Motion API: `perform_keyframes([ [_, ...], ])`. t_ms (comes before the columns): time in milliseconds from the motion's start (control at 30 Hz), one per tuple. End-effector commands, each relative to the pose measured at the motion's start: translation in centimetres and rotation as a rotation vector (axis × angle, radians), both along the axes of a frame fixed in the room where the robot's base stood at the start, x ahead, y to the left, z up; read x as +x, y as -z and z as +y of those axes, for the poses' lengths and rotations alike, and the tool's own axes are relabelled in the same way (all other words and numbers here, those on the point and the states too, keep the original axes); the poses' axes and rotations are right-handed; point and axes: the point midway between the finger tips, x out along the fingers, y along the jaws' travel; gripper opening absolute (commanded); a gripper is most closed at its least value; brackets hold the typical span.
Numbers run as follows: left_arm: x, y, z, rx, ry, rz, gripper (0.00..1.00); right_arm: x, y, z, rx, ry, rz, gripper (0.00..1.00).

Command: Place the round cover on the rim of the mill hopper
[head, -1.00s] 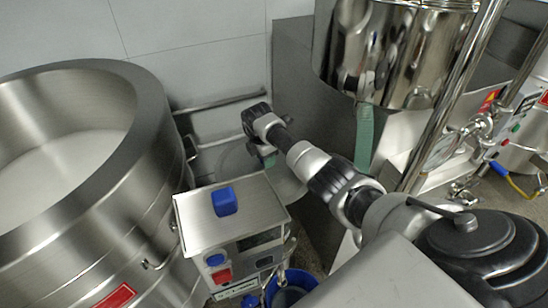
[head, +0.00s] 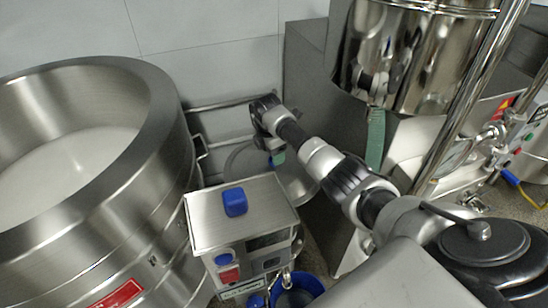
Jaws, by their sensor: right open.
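A round, grey metal piece (head: 298,182) with a sloping surface shows behind the steel control box, partly hidden by my right arm. I cannot tell whether it is the round cover or the mill hopper, and no second such piece is clear. My right gripper (head: 277,156) is at the far end of the arm, pointing down in front of this round piece. It is open; its fingers are small and mostly hidden by the wrist. I see nothing held in it. I cannot tell whether it touches the round piece. My left gripper is not in view.
A steel control box (head: 262,205) with a blue knob stands just in front. A large open vat (head: 150,100) with white contents fills the left. A polished cylinder (head: 425,50) and slanted pipes (head: 470,90) stand right. A blue bucket (head: 312,282) sits below the box.

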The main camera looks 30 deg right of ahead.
Motion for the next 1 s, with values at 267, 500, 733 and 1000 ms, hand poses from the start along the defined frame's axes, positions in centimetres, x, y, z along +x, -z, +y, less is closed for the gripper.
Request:
perform_keyframes([
  [267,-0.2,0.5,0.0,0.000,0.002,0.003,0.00,0.2,-5.9,0.7,0.000,0.000,-0.004,0.61],
  [500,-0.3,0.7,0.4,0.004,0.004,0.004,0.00,0.1,-8.5,1.1,0.000,0.000,-0.001,0.61],
  [733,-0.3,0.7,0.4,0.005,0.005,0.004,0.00,0.1,-8.8,1.1,0.000,0.000,0.001,0.61],
  [1000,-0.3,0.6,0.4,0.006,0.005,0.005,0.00,0.1,-8.8,1.1,0.000,0.000,0.001,0.61],
])
